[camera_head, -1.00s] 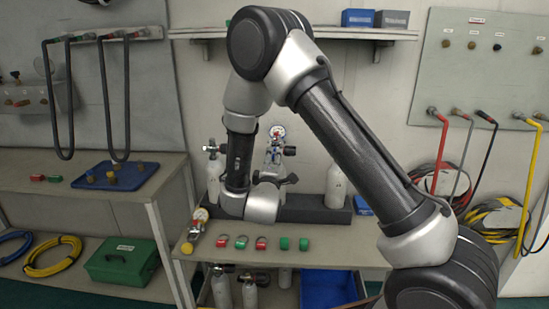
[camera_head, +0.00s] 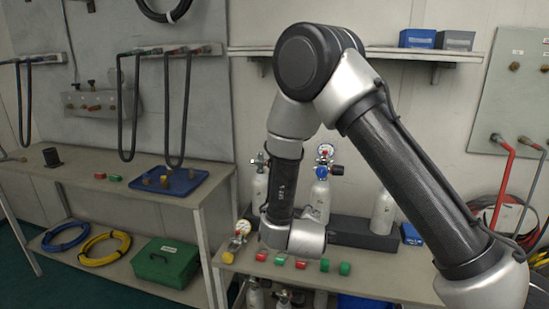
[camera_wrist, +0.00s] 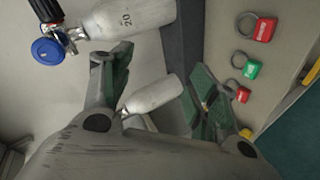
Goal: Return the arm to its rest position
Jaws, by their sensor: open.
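My arm crosses the head view and bends down over the middle bench. Its end hangs in front of the cylinders there, and its fingers are hidden behind my wrist. In the wrist view my gripper (camera_wrist: 158,75) is open, with its two green-padded fingers spread apart. A white cylinder (camera_wrist: 152,92) shows between and beyond the fingers, and I see no thing gripped. A larger white cylinder marked 20 (camera_wrist: 128,17) with a blue knob (camera_wrist: 47,51) lies past the left finger. In the head view a cylinder with a gauge (camera_head: 325,152) stands just behind my wrist.
Red and green tags (camera_head: 325,265) line the middle bench's front edge, near a yellow-ended gauge fitting (camera_head: 237,236). A dark block (camera_head: 362,232) stands behind. The left bench holds a blue tray (camera_head: 190,183); a green box (camera_head: 165,262) is below. Red hoses (camera_head: 504,180) hang at right.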

